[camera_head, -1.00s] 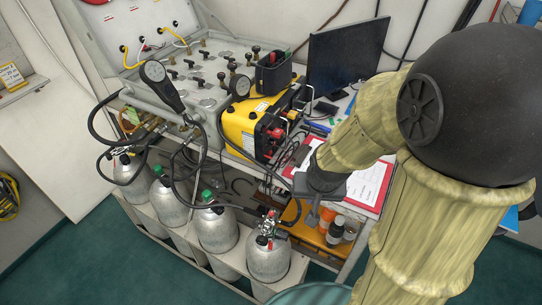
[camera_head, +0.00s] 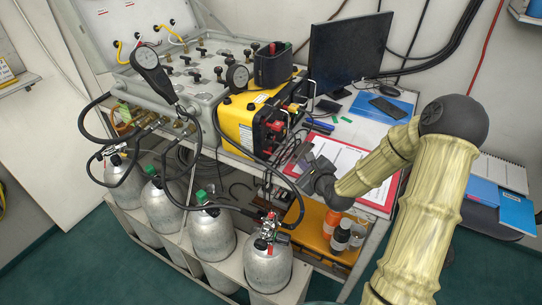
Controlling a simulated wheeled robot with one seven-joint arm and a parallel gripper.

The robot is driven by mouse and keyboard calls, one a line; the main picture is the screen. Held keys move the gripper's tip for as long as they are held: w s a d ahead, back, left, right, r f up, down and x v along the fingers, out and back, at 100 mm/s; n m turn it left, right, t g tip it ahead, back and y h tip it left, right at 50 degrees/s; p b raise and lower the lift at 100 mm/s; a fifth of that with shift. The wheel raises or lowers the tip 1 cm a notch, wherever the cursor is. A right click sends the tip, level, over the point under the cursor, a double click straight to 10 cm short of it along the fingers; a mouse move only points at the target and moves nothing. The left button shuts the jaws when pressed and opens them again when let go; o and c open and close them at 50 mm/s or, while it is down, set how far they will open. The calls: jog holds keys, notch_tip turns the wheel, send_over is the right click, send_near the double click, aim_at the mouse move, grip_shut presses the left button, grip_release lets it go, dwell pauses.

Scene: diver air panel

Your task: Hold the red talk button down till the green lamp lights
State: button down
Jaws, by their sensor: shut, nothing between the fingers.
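The yellow box (camera_head: 247,128) stands on the bench, with a dark front panel facing right. Red parts (camera_head: 275,126) show on that panel; I cannot tell which one is the talk button. I cannot make out a lit green lamp. My gripper (camera_head: 303,160) is shut and empty, low in front of the yellow box and to its right, over the clipboard's left edge. It looks apart from the panel, though the gap is hard to judge from here. My arm comes in from the right.
A grey panel with valves and gauges (camera_head: 185,90) stands left of the yellow box. A black bin (camera_head: 273,64) sits on top of the box. A monitor (camera_head: 346,52), a red clipboard (camera_head: 378,196) and a phone (camera_head: 387,107) are on the bench. Hoses hang over several gas cylinders (camera_head: 208,233) below.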

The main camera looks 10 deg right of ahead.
aim_at(270, 149)
jog(key=shift+w+d+m+t, duration=0.45)
jog(key=shift+m+t, duration=0.05)
jog(key=shift+m, duration=0.5)
jog(key=shift+a, duration=0.35)
jog(key=shift+w+a+b, duration=0.3)
jog(key=shift+w, duration=0.05)
jog(key=shift+w+a+b, duration=0.15)
jog(key=shift+w+a, duration=0.55)
jog(key=shift+a, duration=0.3)
jog(key=shift+w+a+b, duration=0.1)
jog(key=shift+w+a, duration=0.6)
jog(key=shift+a, duration=0.3)
jog(key=shift+w+a+b, duration=0.15)
jog(key=shift+w+a, duration=0.55)
jog(key=shift+a, duration=0.3)
jog(key=shift+w+a, duration=0.3)
jog(key=shift+a, duration=0.05)
jog(key=shift+w+a, duration=0.2)
jog(key=shift+a, duration=0.15)
dwell(0.9)
